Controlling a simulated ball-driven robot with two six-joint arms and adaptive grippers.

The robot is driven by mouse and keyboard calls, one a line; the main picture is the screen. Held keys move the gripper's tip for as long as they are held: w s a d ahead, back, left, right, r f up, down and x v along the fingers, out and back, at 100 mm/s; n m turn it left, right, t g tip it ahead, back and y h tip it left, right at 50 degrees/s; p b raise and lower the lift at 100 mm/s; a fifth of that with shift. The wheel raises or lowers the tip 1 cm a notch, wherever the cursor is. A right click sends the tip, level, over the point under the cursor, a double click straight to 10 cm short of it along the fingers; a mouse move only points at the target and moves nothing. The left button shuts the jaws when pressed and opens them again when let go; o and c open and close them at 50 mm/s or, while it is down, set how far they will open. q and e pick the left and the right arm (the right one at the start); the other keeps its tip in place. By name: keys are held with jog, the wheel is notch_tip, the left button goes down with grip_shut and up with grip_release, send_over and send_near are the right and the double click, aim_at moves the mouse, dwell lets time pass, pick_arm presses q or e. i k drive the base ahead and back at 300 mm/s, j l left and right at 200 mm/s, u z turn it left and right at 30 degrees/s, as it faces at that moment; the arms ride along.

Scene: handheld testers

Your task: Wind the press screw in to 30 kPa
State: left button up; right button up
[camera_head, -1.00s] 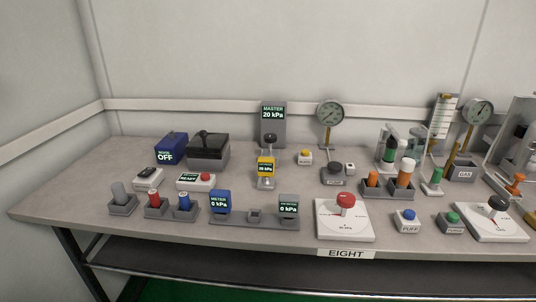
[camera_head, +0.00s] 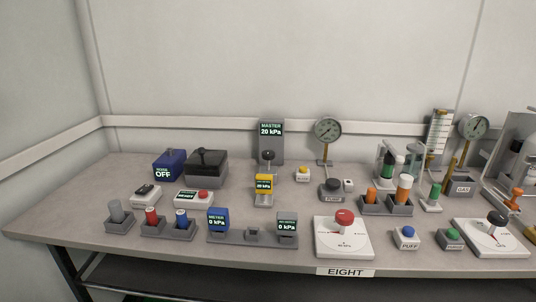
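The grey master display (camera_head: 271,143) stands upright at the back middle of the bench and reads 20 kPa. In front of it is a stand with a black knob (camera_head: 268,156) on top, which may be the press screw. A yellow meter (camera_head: 264,184) sits on that stand; its reading looks like 20 kPa but is small. A round dial gauge (camera_head: 327,130) stands on a post to the right; its needle is too small to read. Neither of my grippers shows in the head view.
A white dial plate with a red knob (camera_head: 344,218) sits at the front edge above the EIGHT label. Bare bench top (camera_head: 80,200) shows at the left.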

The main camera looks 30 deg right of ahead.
aim_at(268, 155)
jog(key=k+l+u, duration=0.4)
jog(key=l, duration=0.2)
jog(key=k+l+u, duration=0.8)
jog(key=k+l, duration=0.05)
jog(key=l, duration=0.05)
